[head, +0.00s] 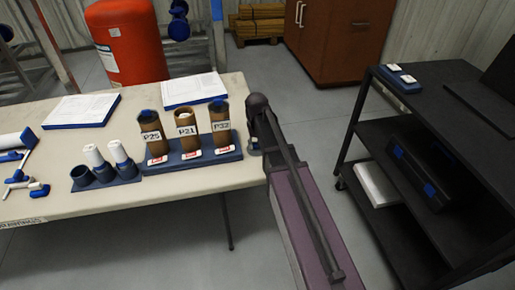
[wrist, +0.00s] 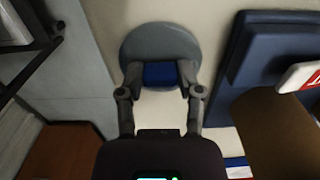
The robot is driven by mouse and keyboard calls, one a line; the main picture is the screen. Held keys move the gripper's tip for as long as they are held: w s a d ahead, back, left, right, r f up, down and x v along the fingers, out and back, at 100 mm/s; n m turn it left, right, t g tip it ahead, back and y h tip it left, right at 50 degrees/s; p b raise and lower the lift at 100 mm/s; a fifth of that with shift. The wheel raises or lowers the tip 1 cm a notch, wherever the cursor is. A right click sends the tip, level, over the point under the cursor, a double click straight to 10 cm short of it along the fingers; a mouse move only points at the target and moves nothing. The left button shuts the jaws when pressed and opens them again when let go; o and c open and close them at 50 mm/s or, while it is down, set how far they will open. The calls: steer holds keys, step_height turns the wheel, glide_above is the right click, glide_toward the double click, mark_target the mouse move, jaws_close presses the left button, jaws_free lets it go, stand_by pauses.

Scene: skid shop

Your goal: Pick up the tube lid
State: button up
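The tube lid (wrist: 160,42) is a round grey disc with a blue grip block, in the upper middle of the wrist view. My gripper (wrist: 160,78) reaches over it, with one finger on each side of the blue block. The fingertips are drawn in and look to be against the block. In the head view my gripper (head: 257,138) is at the table's right end, beside the blue tube rack, and hides most of the lid. I cannot tell whether the lid touches the table.
The blue rack (head: 190,158) with brown tubes P25, P21 and P32 stands close left of my gripper on the table (head: 190,184). A smaller holder (head: 104,180) with white tubes is further left. A dark cart (head: 436,100) stands right across open floor.

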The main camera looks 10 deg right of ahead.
steer(key=shift+c, duration=0.7)
steer(key=shift+r, duration=0.15)
step_height(320, 180, up, 3)
steer(key=p, duration=0.3)
steer(key=shift+r+p, duration=0.2)
steer(key=shift+p, duration=0.15)
steer(key=s+r+p, duration=0.1)
steer(key=s, duration=1.5)
steer(key=shift+d+r, duration=0.15)
steer(key=shift+d, duration=0.2)
steer(key=shift+w+r, duration=0.1)
